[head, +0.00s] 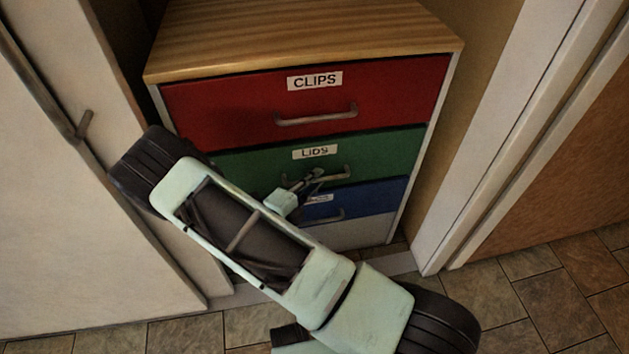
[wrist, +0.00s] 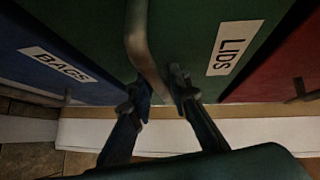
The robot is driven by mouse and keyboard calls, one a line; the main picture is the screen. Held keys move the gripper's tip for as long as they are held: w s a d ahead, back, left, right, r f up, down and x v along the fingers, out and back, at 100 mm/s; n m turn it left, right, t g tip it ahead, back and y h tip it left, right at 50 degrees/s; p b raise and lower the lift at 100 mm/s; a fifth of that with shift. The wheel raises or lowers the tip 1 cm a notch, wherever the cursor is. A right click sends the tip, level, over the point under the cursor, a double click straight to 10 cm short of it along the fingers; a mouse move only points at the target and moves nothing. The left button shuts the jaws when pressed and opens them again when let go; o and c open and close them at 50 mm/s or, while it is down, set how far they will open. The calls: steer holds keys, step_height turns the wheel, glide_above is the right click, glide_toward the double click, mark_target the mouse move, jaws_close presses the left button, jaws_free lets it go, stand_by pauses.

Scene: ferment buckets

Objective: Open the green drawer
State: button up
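The green drawer (head: 240,163), labelled LIDS, is the middle drawer of the cabinet. Its front looks about flush with the red one, so it appears closed. Its grey bar handle (head: 336,177) runs across the front, and in the wrist view the handle (wrist: 142,45) comes down between my fingers. My arm hides the drawer's lower left part in the head view.
The red CLIPS drawer (head: 220,105) is above and the blue BAGS drawer (head: 375,199) below. A white door (head: 60,190) with a handle stands at the left, a white frame (head: 490,140) at the right. Tiled floor (head: 500,290) is clear in front at the right.

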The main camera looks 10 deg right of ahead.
jaws_close()
steer(key=shift+s, duration=0.1)
stand_by(0.4)
